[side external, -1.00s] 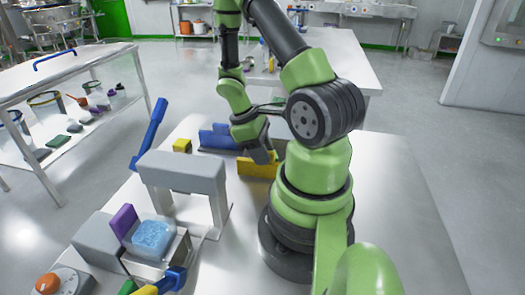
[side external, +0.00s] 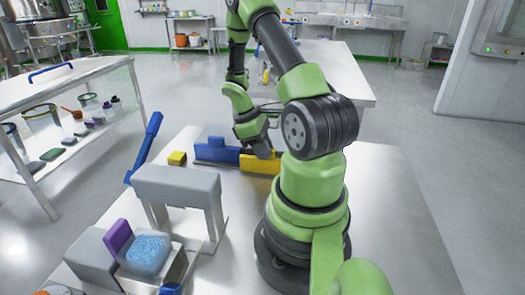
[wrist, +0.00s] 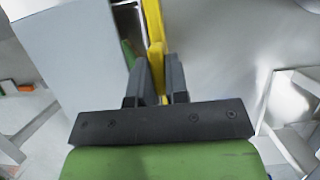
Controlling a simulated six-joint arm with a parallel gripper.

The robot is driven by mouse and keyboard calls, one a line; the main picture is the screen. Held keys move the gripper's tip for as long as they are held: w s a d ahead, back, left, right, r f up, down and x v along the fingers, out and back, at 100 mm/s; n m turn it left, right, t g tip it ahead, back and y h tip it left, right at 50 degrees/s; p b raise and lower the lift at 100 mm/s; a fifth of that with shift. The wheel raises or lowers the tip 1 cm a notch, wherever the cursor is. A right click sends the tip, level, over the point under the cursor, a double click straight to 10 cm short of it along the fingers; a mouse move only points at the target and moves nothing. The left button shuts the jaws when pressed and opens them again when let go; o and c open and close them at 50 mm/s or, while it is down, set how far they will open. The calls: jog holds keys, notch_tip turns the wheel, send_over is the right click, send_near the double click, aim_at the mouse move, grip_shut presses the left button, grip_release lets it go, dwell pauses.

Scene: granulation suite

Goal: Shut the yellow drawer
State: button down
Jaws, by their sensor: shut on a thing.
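The yellow drawer (side external: 258,164) is on the steel table, just right of a blue drawer-like front (side external: 217,151). My gripper (side external: 264,150) reaches down to it from above. In the wrist view, the fingers (wrist: 157,85) stand on both sides of the yellow panel (wrist: 154,40) and are shut on it. A dark gap with something green shows left of the panel, between it and a pale grey box (wrist: 70,50), so the drawer stands at least partly open. My arm hides part of the drawer's right side in the side view.
A grey arch-like block (side external: 178,185), a small yellow block (side external: 177,158) and a blue lever (side external: 150,140) stand to the left. A tray of blue granules (side external: 148,248) and a purple panel (side external: 117,238) are at the front left. The table's right side is clear.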

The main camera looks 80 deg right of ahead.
jog(key=c, duration=1.1)
grip_release()
jog(key=v, duration=1)
jog(key=shift+c, duration=0.3)
